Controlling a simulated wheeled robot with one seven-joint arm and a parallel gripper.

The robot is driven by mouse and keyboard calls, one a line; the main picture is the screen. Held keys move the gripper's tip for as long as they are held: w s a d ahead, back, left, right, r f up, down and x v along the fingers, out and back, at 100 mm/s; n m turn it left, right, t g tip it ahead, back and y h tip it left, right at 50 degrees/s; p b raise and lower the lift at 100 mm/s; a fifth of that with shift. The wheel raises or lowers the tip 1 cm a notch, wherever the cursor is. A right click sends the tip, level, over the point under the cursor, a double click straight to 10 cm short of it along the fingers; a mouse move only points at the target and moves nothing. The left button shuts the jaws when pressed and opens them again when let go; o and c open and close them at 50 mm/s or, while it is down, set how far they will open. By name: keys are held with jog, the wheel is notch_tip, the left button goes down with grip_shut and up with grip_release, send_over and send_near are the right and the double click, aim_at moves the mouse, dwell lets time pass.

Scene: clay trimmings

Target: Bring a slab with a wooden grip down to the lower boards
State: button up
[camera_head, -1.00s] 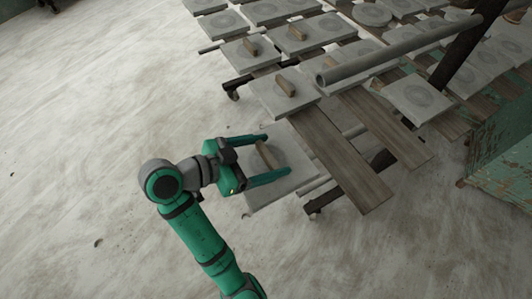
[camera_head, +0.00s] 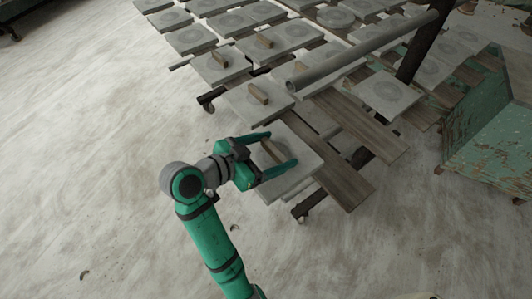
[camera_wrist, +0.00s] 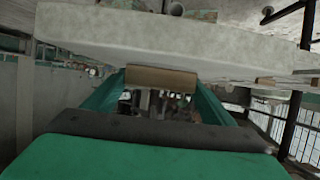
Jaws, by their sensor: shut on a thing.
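My gripper (camera_head: 281,149) is shut on the wooden grip (camera_head: 272,151) of a pale grey square slab (camera_head: 304,152). The slab is held out to the right of my arm, at the near end of the rack. In the wrist view the slab (camera_wrist: 190,40) spans the top, and its brown grip (camera_wrist: 160,77) sits between my two green fingers. Wooden boards (camera_head: 345,182) stick out from the rack beside the slab. The slab's right edge overlaps the nearest board in the head view; I cannot tell the height between them.
Several slabs, some with wooden grips, lie on the rack, including a near one with a grip (camera_head: 248,106). A slab without a grip (camera_head: 385,93) lies further right. A grey pipe (camera_head: 350,58) crosses above the rack. A worn green box (camera_head: 490,135) stands right. Floor at left is clear.

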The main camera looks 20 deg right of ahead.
jog(key=shift+w+d+f, duration=0.2)
jog(key=shift+w+d, duration=0.3)
jog(key=shift+d, duration=1.7)
jog(key=shift+w+d+f, duration=0.25)
jog(key=shift+w+d, duration=0.3)
jog(key=shift+d, duration=1.6)
jog(key=shift+w+d+f, duration=0.2)
jog(key=shift+w+d, duration=0.3)
jog(key=shift+d, duration=1.7)
jog(key=shift+a+f, duration=0.1)
jog(key=shift+f, duration=1.75)
jog(key=shift+f, duration=0.35)
jog(key=o, duration=1.9)
jog(key=shift+o, duration=0.2)
jog(key=shift+f, duration=0.15)
jog(key=v, duration=1.1)
